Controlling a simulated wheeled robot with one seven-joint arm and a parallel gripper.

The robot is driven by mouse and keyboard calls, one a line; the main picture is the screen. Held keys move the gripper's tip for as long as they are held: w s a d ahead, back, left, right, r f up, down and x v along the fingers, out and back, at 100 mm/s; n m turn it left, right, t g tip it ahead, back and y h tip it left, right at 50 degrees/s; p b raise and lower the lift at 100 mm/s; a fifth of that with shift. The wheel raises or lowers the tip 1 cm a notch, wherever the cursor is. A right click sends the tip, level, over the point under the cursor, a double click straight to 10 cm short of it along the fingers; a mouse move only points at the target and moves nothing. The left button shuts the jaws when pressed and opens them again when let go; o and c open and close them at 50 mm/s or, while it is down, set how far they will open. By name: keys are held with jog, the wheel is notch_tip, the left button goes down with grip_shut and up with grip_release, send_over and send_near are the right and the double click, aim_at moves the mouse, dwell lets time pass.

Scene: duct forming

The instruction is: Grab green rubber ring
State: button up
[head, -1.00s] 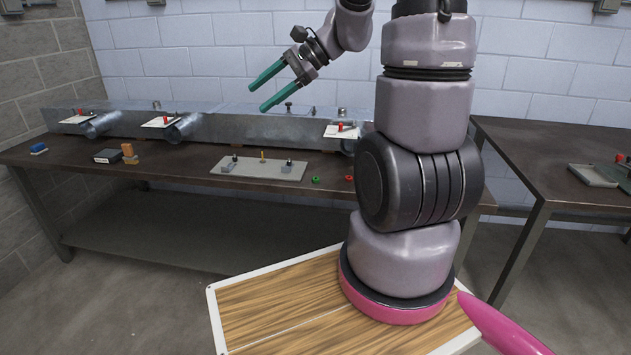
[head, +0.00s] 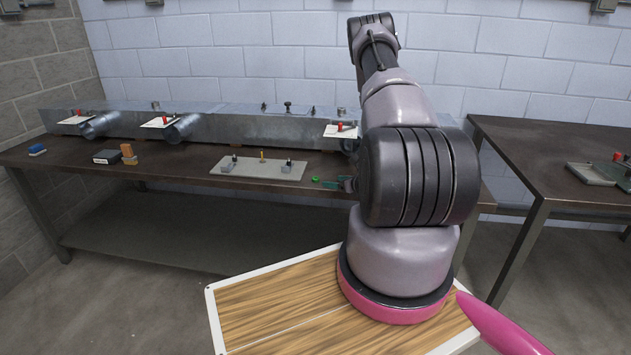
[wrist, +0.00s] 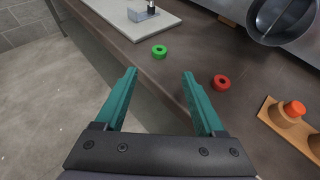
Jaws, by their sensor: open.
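The green rubber ring (wrist: 159,52) lies flat on the dark workbench near its front edge. It also shows in the head view (head: 315,179), just left of my gripper's green fingers. My gripper (wrist: 158,75) is open and empty in the wrist view. Its two teal fingers are apart, and the ring appears beyond their tips, between them and slightly left of the right finger. In the head view most of my gripper (head: 338,183) is hidden behind my arm.
A red ring (wrist: 221,83) lies right of the green one, beyond the right finger. A grey plate with fixtures (head: 258,168) sits to the left. A metal duct (head: 250,125) runs along the back.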

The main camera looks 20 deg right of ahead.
aim_at(315, 178)
jog(key=shift+r+x, duration=0.1)
jog(key=shift+x, duration=2.45)
jog(key=shift+r+x, duration=0.15)
jog(key=shift+x, duration=2.4)
jog(key=shift+w+a, duration=0.1)
grip_shut()
